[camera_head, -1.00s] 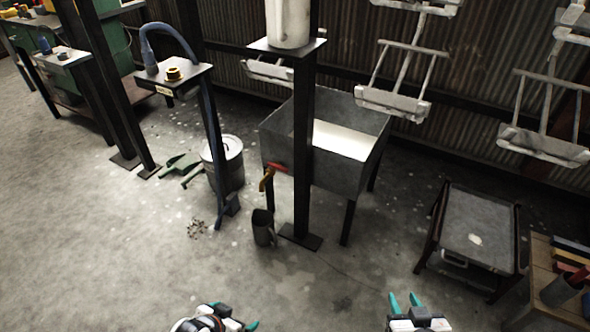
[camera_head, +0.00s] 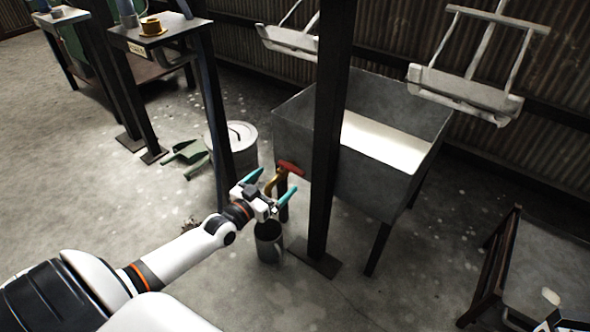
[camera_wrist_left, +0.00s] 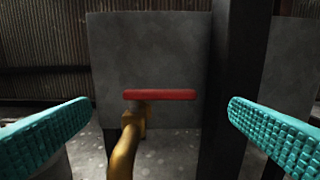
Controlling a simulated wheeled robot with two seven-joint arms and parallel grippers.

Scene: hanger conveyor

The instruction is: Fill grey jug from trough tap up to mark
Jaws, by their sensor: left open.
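The grey jug (camera_head: 269,243) stands upright on the floor below the tap, beside the foot of a dark post. The trough tap has a red bar handle (camera_head: 291,167) and a brass spout (camera_head: 272,182) on the front of the grey metal trough (camera_head: 385,185). My left gripper (camera_head: 270,185) is open at the tap, above the jug. In the left wrist view the red handle (camera_wrist_left: 160,95) lies level between the two teal fingers, apart from both. The brass spout (camera_wrist_left: 125,150) bends down below it. The jug's inside is too dark to read a mark or level. A small white piece at the bottom right may be my right gripper; its fingers are hidden.
A dark post (camera_head: 331,130) stands close right of the tap, in front of the trough. A lidded metal bin (camera_head: 236,142) and a green dustpan (camera_head: 187,152) are left. White hangers (camera_head: 465,90) hang above the trough. A low table (camera_head: 545,265) stands at right.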

